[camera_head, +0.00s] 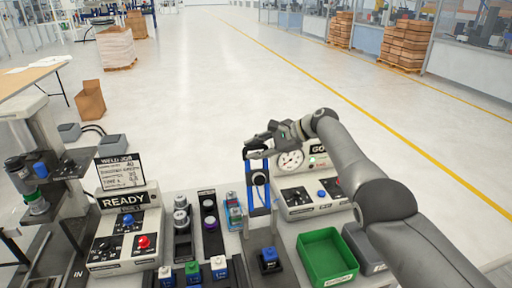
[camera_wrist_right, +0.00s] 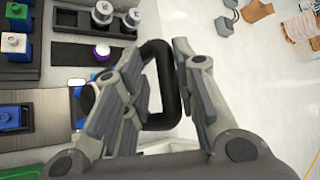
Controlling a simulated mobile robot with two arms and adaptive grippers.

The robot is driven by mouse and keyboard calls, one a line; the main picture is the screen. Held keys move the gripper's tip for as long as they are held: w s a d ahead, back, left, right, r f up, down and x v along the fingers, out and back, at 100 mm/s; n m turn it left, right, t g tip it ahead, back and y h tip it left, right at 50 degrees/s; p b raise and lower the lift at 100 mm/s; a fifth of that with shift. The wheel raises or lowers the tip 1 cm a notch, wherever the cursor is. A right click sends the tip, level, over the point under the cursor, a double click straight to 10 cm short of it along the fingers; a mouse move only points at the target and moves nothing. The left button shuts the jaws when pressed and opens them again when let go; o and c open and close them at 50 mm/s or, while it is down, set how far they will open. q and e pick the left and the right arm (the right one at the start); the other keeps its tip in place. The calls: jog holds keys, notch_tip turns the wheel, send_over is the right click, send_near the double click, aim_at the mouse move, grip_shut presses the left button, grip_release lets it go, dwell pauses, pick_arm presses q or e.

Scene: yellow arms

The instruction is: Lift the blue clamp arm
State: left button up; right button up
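The blue clamp arm (camera_head: 249,201) stands upright at the back middle of the bench, with a black handle at its top. My right gripper (camera_head: 260,146) is at that handle, reaching in from the right. In the right wrist view the black handle loop (camera_wrist_right: 174,92) lies between the two fingers of my right gripper (camera_wrist_right: 158,56). The fingers are spread apart, with no clear grip on the loop. Most of the clamp's blue part is hidden in the wrist view. My left gripper is not in view.
A READY panel (camera_head: 125,235) stands left of the clamp, a gauge panel (camera_head: 312,200) right of it. A green bin (camera_head: 325,255) is at the front right. Racks with metal and coloured parts (camera_head: 192,272) fill the middle. Open floor lies behind the bench.

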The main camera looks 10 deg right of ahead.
jog(key=shift+o, duration=0.9)
jog(key=shift+s+d+f, duration=0.1)
jog(key=shift+f, duration=0.35)
jog(key=shift+r, duration=0.1)
jog(key=shift+r, duration=0.3)
jog(key=shift+d, duration=0.15)
jog(key=shift+d+r, duration=0.15)
jog(key=shift+r, duration=0.05)
jog(key=v, duration=1.1)
jog(key=shift+d+f, duration=0.1)
